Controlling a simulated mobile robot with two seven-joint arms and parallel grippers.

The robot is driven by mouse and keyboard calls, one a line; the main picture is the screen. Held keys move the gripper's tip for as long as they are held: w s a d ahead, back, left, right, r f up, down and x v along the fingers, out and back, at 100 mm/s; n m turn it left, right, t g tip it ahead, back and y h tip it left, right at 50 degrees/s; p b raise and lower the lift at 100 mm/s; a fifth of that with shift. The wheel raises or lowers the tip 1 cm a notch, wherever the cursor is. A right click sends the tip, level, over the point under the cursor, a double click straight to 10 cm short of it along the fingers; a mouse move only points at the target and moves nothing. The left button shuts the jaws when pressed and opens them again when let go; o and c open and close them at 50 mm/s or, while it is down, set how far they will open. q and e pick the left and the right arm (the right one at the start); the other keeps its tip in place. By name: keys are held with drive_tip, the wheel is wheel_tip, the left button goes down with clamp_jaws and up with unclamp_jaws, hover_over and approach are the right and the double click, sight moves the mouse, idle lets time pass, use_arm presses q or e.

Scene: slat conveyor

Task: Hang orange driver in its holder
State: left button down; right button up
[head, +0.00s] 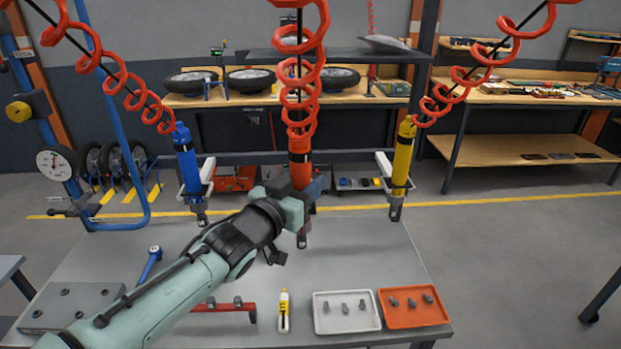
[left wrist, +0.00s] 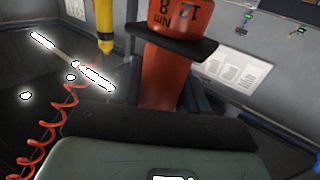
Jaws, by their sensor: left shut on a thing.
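The orange driver (head: 299,150) hangs upright from a red coiled hose at the middle of the bench's far side. My left gripper (head: 303,190) is shut on its body and covers part of it. In the left wrist view the orange driver (left wrist: 168,75) stands between the dark finger pads of the gripper (left wrist: 170,88). Its lower tip shows below the gripper in the head view. Its holder is hidden behind the driver and gripper, so I cannot tell whether the driver sits in it. My right gripper is not in view.
A blue driver (head: 187,160) and a yellow driver (head: 403,155) stand in white holders to either side. On the grey bench (head: 350,260) lie a white tray (head: 347,327), an orange tray (head: 415,322) and a yellow-white marker-like tool (head: 284,311).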

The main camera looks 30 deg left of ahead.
use_arm(q)
drive_tip(key=shift+w+a, duration=0.2)
drive_tip(key=shift+a, duration=0.25)
drive_tip(key=w+a+f+p, duration=0.1)
drive_tip(key=w+a+p, duration=0.4)
drive_tip(key=w, duration=0.5)
drive_tip(key=shift+a+f+p, duration=0.15)
drive_tip(key=shift+a+p, duration=0.2)
drive_tip(key=shift+a, duration=0.05)
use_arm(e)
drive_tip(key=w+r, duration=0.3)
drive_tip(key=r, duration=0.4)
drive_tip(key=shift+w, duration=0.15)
use_arm(q)
drive_tip(key=shift+s, duration=0.2)
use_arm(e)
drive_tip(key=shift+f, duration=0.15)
use_arm(q)
drive_tip(key=shift+f+b, duration=0.55)
drive_tip(key=shift+f, duration=0.2)
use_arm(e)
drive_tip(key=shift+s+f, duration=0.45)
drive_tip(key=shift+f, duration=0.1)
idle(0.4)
